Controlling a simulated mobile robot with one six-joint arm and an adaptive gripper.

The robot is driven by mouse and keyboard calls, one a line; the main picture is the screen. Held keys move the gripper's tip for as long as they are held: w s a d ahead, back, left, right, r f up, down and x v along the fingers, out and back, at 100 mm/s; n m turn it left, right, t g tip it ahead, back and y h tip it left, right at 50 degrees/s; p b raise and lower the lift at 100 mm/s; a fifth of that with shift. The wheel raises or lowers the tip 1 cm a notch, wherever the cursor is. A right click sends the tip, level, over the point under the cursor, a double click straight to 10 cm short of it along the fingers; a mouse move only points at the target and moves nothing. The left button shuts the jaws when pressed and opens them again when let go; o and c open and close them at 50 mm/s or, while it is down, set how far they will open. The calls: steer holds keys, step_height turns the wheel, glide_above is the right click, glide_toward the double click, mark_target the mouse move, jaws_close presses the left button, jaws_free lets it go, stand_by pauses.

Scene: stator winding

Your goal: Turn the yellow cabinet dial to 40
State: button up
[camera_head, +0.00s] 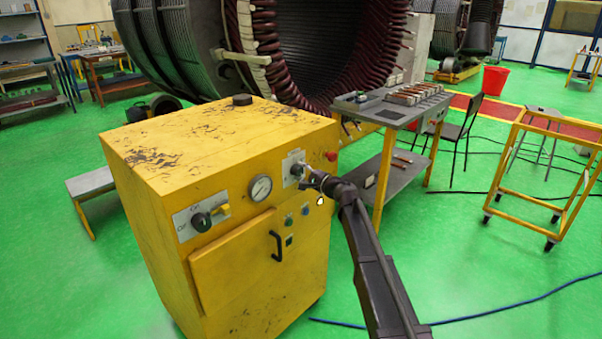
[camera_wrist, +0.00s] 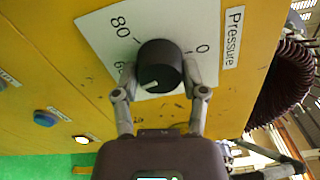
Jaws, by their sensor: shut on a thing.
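The yellow cabinet (camera_head: 240,140) stands in the middle of the head view. Its black round dial (camera_wrist: 160,66) sits on a white plate (camera_wrist: 100,30) marked "Pressure". The numbers 80 and 0 are readable, and one beside the left finger is partly hidden. The dial's white mark lies at its lower edge, slightly left of centre, in the wrist view; no number shows there. My gripper (camera_wrist: 162,88) is shut on the dial, one finger on each side. In the head view my gripper (camera_head: 308,176) reaches the cabinet's upper right front and largely covers the dial.
The cabinet front also has a round gauge (camera_head: 261,188), an on/off switch (camera_head: 201,222), a red button (camera_head: 332,156) and a black door handle (camera_head: 277,246). A grey workbench (camera_head: 388,108) stands close right of the cabinet. A blue cable (camera_head: 500,317) lies on the green floor.

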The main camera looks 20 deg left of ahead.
steer(key=n, duration=0.4)
steer(key=shift+a+r+n, duration=0.1)
steer(key=shift+a+n, duration=0.05)
steer(key=shift+n, duration=0.15)
steer(key=n, duration=0.4)
steer(key=shift+n, duration=0.3)
steer(key=o, duration=1.1)
steer(key=shift+o, duration=0.2)
steer(key=shift+s, duration=0.1)
steer(key=v, duration=1.2)
